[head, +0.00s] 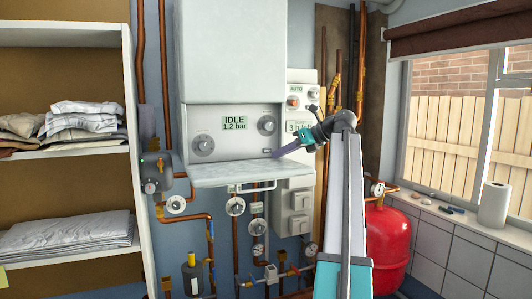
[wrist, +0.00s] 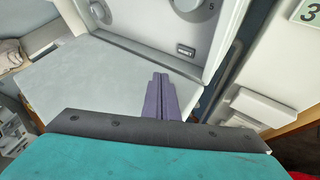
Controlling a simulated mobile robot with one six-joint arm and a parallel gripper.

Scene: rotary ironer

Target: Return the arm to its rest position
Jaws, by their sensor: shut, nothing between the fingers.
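My gripper (head: 278,153) is in front of the lower right part of the white boiler (head: 230,50), close to its control panel. Its purple fingers are shut together with nothing between them, and they also show in the wrist view (wrist: 161,95). In the wrist view they reach over the right part of the lowered grey flap (wrist: 100,75). I cannot tell whether they touch the panel. My arm rises from the bottom of the head view, bends at the top and points left to the gripper.
The boiler display (head: 235,123) reads IDLE, 1.2 bar. The lowered flap (head: 237,174) juts out below the gripper. A control box (head: 299,128) and copper pipes stand close behind my arm. A red tank (head: 388,245) is at right, linen shelves (head: 70,150) at left.

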